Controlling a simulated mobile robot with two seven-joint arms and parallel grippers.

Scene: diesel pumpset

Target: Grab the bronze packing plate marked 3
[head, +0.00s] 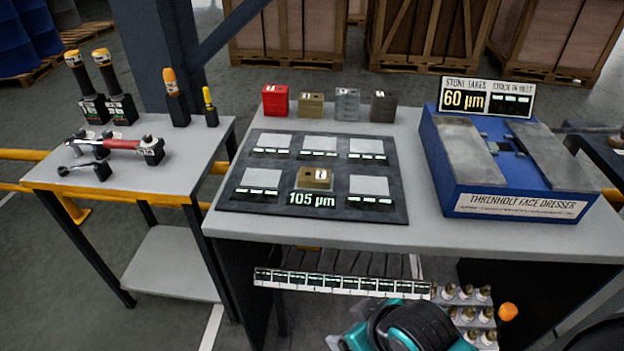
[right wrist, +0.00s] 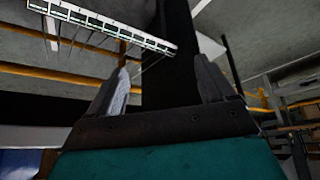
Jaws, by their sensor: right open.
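I cannot pick out for certain a plate marked 3; the markings are too small to read. In the head view a brass-coloured block (head: 311,105) and a dark brown block (head: 383,107) stand at the back of the bench, and another brass-coloured block (head: 315,178) sits on the dark mat. Below the bench front is a rack with a labelled strip (head: 340,283) and dark slats behind it. The strip also shows in the right wrist view (right wrist: 105,22). My right gripper (right wrist: 162,65) is open and empty, below the strip. My left gripper is out of view.
A red block (head: 275,100) and a grey block (head: 347,104) share the back row. The blue face dresser (head: 515,160) fills the bench's right side. Bottles (head: 468,312) stand low beside my right arm. A side table (head: 140,180) with tools is at left.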

